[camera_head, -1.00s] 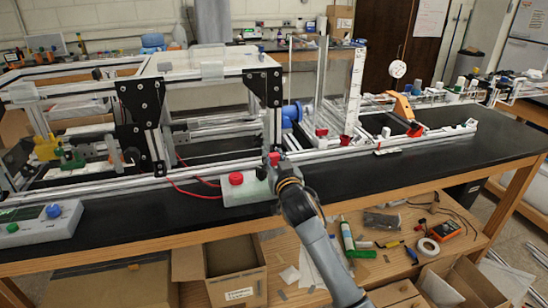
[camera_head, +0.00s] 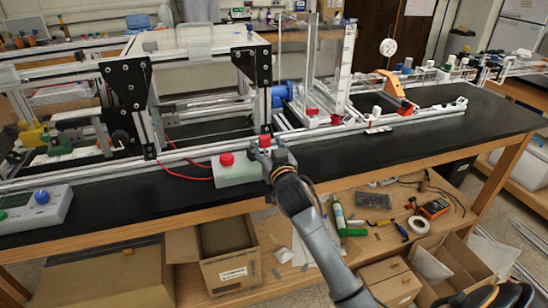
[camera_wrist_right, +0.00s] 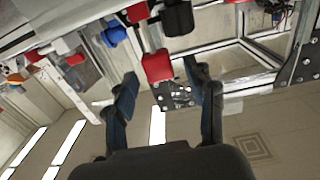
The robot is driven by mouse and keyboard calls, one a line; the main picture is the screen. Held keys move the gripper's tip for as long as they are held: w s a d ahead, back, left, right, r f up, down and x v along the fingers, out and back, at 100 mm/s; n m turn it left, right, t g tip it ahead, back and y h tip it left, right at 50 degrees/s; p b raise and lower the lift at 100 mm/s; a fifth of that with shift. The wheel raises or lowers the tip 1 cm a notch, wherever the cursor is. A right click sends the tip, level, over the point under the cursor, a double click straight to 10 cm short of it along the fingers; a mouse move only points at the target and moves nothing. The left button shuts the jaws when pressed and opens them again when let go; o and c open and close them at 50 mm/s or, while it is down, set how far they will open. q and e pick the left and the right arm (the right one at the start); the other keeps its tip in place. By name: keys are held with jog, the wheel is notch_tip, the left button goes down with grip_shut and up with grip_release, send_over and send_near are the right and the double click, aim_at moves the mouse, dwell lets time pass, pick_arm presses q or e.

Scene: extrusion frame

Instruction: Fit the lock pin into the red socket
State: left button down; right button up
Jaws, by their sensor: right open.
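A small red block (camera_head: 265,142) sits at the frame's front rail in the head view. I cannot tell whether this is the lock pin or the red socket. My right gripper (camera_head: 269,153) is just in front of the block in the head view. In the right wrist view its two fingers (camera_wrist_right: 166,88) are spread apart with nothing held between them. My left gripper is not in view.
A pale box with a red button (camera_head: 226,159) stands just left of my right gripper. A grey control box with a blue knob (camera_head: 41,197) is at the far left. The black bench top (camera_head: 400,150) is clear to the right. Cardboard boxes (camera_head: 230,250) stand below.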

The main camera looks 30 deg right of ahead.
jog(key=v, duration=0.9)
jog(key=shift+s, duration=0.1)
